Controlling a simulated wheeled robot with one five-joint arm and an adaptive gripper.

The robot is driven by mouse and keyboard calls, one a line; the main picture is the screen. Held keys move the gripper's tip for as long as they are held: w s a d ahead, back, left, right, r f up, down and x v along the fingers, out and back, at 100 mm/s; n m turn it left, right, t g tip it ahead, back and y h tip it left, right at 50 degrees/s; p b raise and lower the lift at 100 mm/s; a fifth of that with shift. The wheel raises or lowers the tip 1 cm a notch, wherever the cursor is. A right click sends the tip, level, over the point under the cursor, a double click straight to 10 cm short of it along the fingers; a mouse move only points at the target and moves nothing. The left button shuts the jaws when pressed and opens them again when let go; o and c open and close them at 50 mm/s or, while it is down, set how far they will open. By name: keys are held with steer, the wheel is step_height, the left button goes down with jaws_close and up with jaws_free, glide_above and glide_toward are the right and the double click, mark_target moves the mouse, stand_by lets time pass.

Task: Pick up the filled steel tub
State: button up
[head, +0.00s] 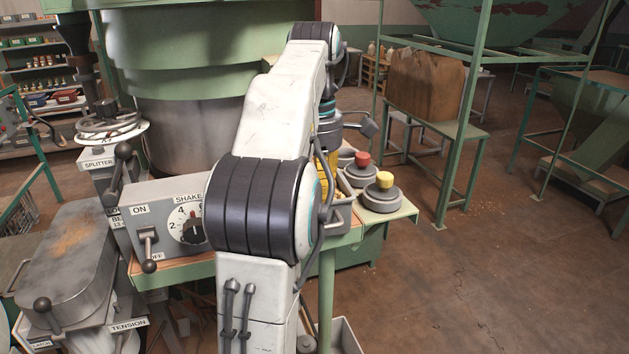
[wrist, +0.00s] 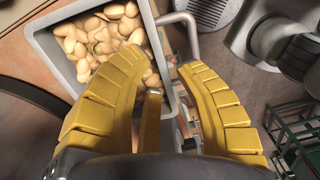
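The steel tub (wrist: 165,70) fills the upper left of the wrist view and is filled with pale tan nuts. A grey bar handle (wrist: 190,32) sticks out from its right side. My gripper (wrist: 160,65) is open, its curved yellow fingers spread apart. The left finger overlaps the tub's nuts and the right finger lies outside the tub's right wall. I cannot tell whether either finger touches it. In the head view, part of the tub (head: 342,218) shows at the bench's right end, mostly hidden behind my arm.
Knobs with a red top (head: 362,159) and a yellow top (head: 384,180) stand on the green bench beside the tub. The shaker control box (head: 165,212) is to the left. A sack (head: 425,85) sits on a stand behind.

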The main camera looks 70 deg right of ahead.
steer(key=shift+f+b, duration=0.4)
steer(key=shift+f, duration=1.5)
steer(key=shift+o, duration=0.3)
jaws_close()
jaws_free()
